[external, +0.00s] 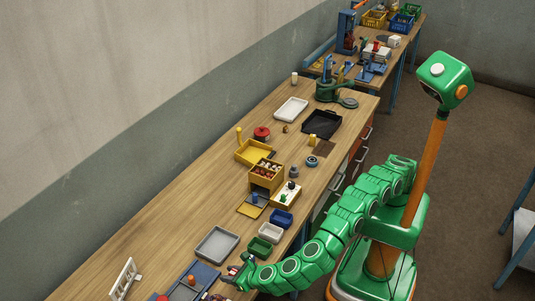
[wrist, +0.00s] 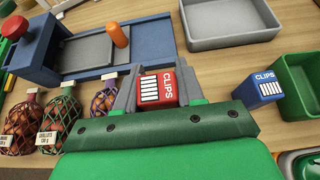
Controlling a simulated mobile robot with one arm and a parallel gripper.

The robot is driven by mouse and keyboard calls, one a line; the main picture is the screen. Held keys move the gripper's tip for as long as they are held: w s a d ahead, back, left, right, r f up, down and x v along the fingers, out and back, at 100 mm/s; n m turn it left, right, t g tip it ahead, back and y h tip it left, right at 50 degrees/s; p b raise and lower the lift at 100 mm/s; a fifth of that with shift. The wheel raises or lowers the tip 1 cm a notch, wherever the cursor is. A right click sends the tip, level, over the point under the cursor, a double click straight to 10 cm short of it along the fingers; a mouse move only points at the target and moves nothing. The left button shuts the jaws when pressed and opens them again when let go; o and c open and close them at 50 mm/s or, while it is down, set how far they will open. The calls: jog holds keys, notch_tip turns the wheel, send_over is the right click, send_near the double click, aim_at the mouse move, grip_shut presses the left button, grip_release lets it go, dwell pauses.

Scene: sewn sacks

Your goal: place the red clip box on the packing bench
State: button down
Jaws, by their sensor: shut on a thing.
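The red clip box (wrist: 157,90), with a white "CLIPS" label, sits between the two grey fingers of my gripper (wrist: 158,88) in the wrist view. My gripper is shut on it. In the external view my gripper (external: 238,270) is low over the near part of a long wooden bench (external: 150,220); the box is too small to make out clearly there. A second bench (external: 408,42) stands at the far end, bearing crates and tools. The frames do not show which bench is the packing bench.
A blue clip box (wrist: 262,88) and a green tray (wrist: 300,85) lie right of my gripper. A grey tray (wrist: 230,20) and a blue fixture with an orange peg (wrist: 117,36) lie beyond. Several filled net bags (wrist: 60,120) are at left. Bare wood shows mid-bench.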

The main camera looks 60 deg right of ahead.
aim_at(234, 274)
jog(key=shift+w+a+f, duration=0.15)
jog(key=shift+a+f, duration=0.15)
jog(key=shift+f, duration=1.75)
jog(key=c, duration=0.7)
grip_release()
jog(key=shift+f, duration=0.1)
jog(key=shift+s+a+r, duration=0.1)
jog(key=shift+s+r, duration=0.15)
jog(key=shift+v, duration=1.05)
notch_tip(234, 274, up, 7)
jog(key=shift+s+r, duration=0.1)
jog(key=shift+s, duration=0.05)
